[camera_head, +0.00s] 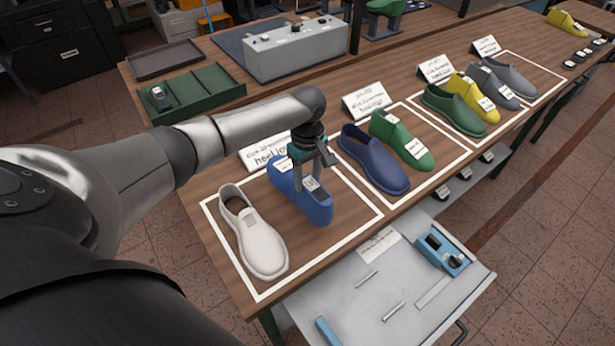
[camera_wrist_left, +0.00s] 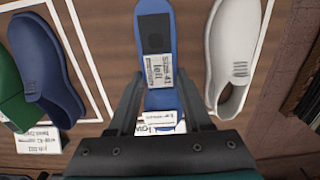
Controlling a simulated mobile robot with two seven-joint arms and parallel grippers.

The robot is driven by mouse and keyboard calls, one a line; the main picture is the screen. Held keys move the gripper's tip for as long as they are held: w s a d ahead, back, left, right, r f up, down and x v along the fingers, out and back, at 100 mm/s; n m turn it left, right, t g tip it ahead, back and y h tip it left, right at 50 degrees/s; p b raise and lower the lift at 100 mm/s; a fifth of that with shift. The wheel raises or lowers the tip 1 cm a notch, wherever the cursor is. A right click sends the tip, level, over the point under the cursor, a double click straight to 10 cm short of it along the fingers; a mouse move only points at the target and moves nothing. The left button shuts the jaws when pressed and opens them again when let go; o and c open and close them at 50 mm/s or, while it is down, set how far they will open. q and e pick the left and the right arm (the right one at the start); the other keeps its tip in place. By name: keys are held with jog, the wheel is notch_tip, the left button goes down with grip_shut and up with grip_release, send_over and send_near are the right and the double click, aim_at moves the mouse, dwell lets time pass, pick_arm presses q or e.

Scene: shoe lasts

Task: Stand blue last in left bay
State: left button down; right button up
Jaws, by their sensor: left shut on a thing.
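The blue last (camera_head: 316,205) is in the left bay (camera_head: 320,257), a white outline on the wooden bench, to the right of a white shoe (camera_head: 255,235). My left gripper (camera_head: 312,162) is above the last and shut on it from both sides. In the left wrist view the last (camera_wrist_left: 155,75) lies between the fingers (camera_wrist_left: 160,100), with a label reading "left" on its top. The last looks roughly level. I cannot tell whether its sole touches the bench. My right gripper is not in view.
A navy shoe (camera_head: 372,160) and a green last (camera_head: 402,140) stand in the bay to the right. A card stand (camera_head: 262,152) is behind the left bay. An open drawer (camera_head: 380,290) with tools juts out below the front edge. Green trays (camera_head: 205,95) lie at the back left.

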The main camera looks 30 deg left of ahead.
pick_arm(q)
jog(key=shift+f+b, duration=1.35)
jog(key=shift+f, duration=1.75)
jog(key=shift+f, duration=0.2)
jog(key=c, duration=0.6)
grip_release()
jog(key=o, duration=0.4)
jog(key=shift+c, duration=0.2)
jog(key=shift+s+f, duration=0.1)
notch_tip(320, 180, up, 16)
jog(key=shift+f+p, duration=0.25)
jog(key=shift+p, duration=0.5)
